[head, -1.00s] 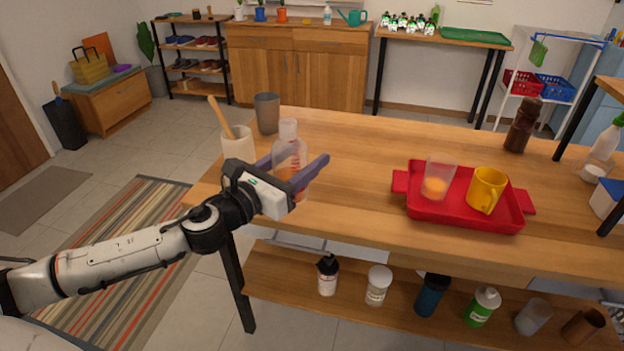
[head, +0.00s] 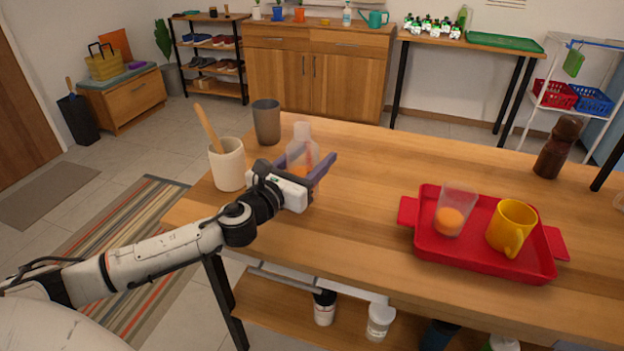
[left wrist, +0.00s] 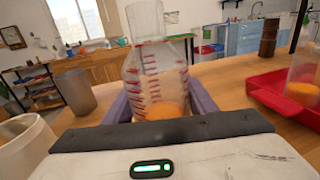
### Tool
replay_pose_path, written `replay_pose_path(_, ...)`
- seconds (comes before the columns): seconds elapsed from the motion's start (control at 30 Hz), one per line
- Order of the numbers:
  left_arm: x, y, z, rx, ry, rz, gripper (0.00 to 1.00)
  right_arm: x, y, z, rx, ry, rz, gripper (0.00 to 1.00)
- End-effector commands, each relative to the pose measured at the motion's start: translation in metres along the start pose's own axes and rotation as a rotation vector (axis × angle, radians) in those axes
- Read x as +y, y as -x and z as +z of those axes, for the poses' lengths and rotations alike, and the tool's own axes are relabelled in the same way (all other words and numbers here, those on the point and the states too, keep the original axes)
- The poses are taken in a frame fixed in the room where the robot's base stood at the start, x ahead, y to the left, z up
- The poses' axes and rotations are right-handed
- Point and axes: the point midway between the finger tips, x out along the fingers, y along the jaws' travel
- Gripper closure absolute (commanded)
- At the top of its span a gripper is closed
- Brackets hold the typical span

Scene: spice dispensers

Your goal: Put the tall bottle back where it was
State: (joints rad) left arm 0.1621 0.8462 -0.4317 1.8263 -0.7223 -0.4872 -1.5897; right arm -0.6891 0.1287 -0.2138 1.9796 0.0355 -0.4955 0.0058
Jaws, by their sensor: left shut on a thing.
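A tall clear bottle (head: 303,140) with red markings and orange contents stands upright between the fingers of my left gripper (head: 311,164), near the left end of the wooden table. The left gripper is shut on it. In the left wrist view, the bottle (left wrist: 154,75) fills the middle, with a purple finger on each side. Its base is hidden by the gripper, so I cannot tell whether it touches the table. My right gripper is not in view.
A cream pot (head: 228,168) with a wooden utensil and a grey cup (head: 266,122) stand left of the bottle. A red tray (head: 425,245) with a clear cup and yellow mug (head: 511,227) is at right. The wooden table (head: 365,185) is clear between. A brown grinder (head: 558,148) stands far right.

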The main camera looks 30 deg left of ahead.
Motion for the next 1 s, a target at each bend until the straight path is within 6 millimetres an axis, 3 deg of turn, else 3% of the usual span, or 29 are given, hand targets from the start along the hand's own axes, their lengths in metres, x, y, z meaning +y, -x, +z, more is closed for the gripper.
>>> replay_pose_path(0.37, 0.0, 0.0, -0.041, -0.001, 0.001, 0.001, 0.84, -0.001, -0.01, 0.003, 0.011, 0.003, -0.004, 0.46)
replay_pose_path(0.73, 0.0, 0.0, -0.044, -0.002, -0.001, 0.0, 0.84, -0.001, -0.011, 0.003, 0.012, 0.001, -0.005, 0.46)
replay_pose_path(0.77, 0.0, 0.0, -0.045, 0.0, -0.001, 0.0, 0.47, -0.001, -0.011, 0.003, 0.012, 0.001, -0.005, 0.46)
replay_pose_path(0.87, 0.0, 0.0, -0.044, 0.0, -0.001, 0.0, 0.3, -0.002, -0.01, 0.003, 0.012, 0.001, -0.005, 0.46)
replay_pose_path(1.0, 0.0, 0.0, -0.044, 0.0, 0.0, 0.0, 0.3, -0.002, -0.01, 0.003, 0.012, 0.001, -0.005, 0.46)
